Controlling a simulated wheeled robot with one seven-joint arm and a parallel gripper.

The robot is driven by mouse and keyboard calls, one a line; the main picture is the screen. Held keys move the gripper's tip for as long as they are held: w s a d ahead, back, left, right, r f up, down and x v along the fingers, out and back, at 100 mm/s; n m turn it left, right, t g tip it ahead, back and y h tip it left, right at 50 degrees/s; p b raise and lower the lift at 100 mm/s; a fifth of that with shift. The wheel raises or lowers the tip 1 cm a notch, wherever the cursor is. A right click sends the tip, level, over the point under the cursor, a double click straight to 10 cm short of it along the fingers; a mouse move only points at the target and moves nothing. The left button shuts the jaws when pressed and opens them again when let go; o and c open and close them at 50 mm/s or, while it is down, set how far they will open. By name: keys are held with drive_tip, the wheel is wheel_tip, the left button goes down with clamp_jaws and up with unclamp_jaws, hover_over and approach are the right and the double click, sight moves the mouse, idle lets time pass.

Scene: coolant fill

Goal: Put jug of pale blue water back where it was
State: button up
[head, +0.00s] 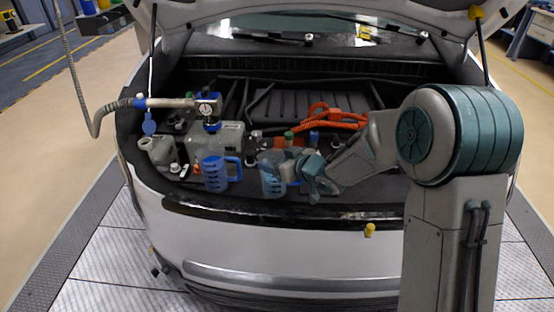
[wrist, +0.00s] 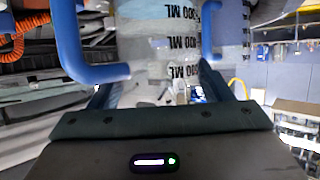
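A clear jug (head: 271,180) with a blue handle and pale bluish contents is at the front of the open engine bay in the head view. My gripper (head: 302,180) is at its right side. In the wrist view the jug's body (wrist: 172,40), with its dark ML marks, fills the space between my two fingers (wrist: 157,80), which appear to press on its sides. Its base is hard to see, so I cannot tell whether it touches the surface beneath. A second jug (head: 214,175), a stronger blue with a blue handle, stands to its left.
A grey tank (head: 222,140) with a gauge (head: 207,110) and hose (head: 115,105) stands behind the jugs at left. Orange cables (head: 330,118) lie behind right. The raised hood (head: 330,8) is overhead; the front bumper (head: 280,235) is nearest me.

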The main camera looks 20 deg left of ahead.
drive_tip(key=o, duration=0.3)
drive_tip(key=shift+o, duration=0.2)
